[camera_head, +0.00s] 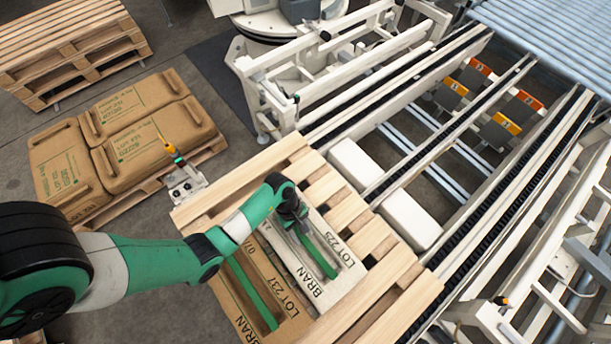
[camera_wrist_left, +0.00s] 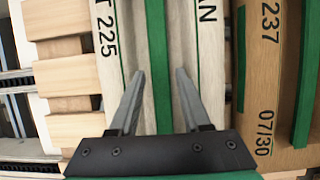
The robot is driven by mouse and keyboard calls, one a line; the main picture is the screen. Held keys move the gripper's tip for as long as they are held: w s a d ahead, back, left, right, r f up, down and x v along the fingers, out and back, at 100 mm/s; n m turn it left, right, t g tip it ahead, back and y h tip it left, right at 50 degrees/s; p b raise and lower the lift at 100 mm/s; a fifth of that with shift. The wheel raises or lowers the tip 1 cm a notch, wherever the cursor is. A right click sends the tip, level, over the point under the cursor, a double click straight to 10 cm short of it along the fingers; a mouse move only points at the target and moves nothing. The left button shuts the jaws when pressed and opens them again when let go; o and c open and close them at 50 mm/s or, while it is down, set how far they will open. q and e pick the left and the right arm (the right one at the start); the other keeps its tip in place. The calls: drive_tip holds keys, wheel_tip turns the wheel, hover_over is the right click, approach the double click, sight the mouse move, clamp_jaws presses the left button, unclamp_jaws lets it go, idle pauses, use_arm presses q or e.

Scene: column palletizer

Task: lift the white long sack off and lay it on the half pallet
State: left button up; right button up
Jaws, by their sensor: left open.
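The white long sack (camera_head: 347,268) lies on a slatted wooden pallet (camera_head: 345,210) in the middle of the head view. It is marked BRAN LOT 225 and has a green strip along its top. My left gripper (camera_head: 303,232) is over the upper end of that strip, open and empty. In the left wrist view the white sack (camera_wrist_left: 130,30) shows below the spread fingers of my left gripper (camera_wrist_left: 160,73), with the green strip between them. I cannot tell the height of the fingertips above it. My right gripper is not in view.
A brown sack (camera_head: 290,301) marked LOT 237 lies beside the white one. Brown sacks (camera_head: 135,118) cover another pallet at the left, near an upright post. A conveyor (camera_head: 440,150) with white blocks (camera_head: 410,218) borders the middle pallet.

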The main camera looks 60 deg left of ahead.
sight(306, 240)
use_arm(q)
drive_tip(key=b+x, duration=0.1)
drive_tip(key=x, duration=0.3)
drive_tip(key=shift+d+f+b, duration=0.15)
drive_tip(key=shift+f+b, duration=0.05)
drive_tip(key=shift+b, duration=0.1)
clamp_jaws()
drive_tip(key=shift+r, duration=0.1)
idle(0.9)
drive_tip(key=shift+w+r, duration=0.1)
